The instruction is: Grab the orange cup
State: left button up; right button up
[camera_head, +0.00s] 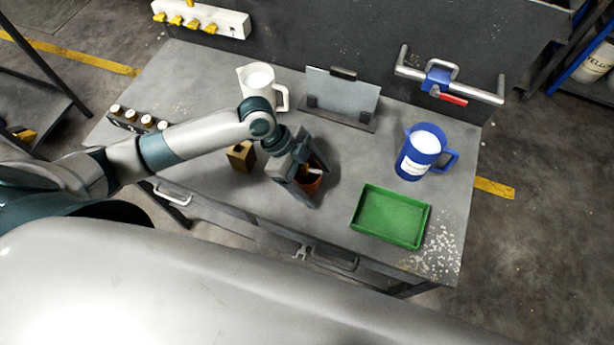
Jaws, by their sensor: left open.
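An orange-brown cup (312,185) stands on the grey workbench (215,200), near the middle of its front part. Something pale shows at its top. My left gripper (308,178) comes in from the left and is over the cup, with its open fingers around or just beside it. The gripper hides much of the cup, so I cannot tell whether the fingers touch it. My right gripper is not in the view.
A yellow-brown block (242,156) is close left of the gripper. A white jug (258,88) and a metal plate on a stand (341,98) are behind. A blue jug (420,153) and green tray (391,216) are to the right. A rack of small bottles (137,120) sits at the left.

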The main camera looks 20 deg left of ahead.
aim_at(312, 171)
pick_arm(q)
jog(key=c, duration=1.2)
jog(key=shift+o, duration=0.2)
jog(key=shift+r, duration=0.1)
jog(key=shift+r+b, duration=0.6)
jog(key=shift+r, duration=0.2)
jog(key=shift+w+r+b, duration=0.1)
jog(key=shift+r+b, duration=0.35)
jog(key=shift+r, duration=0.45)
jog(key=s+d+r, duration=0.4)
jog(key=s+r, duration=0.3)
jog(key=s, duration=0.4)
jog(key=shift+d+r+b, duration=0.2)
jog(key=shift+r+b, duration=0.05)
jog(key=shift+b, duration=0.2)
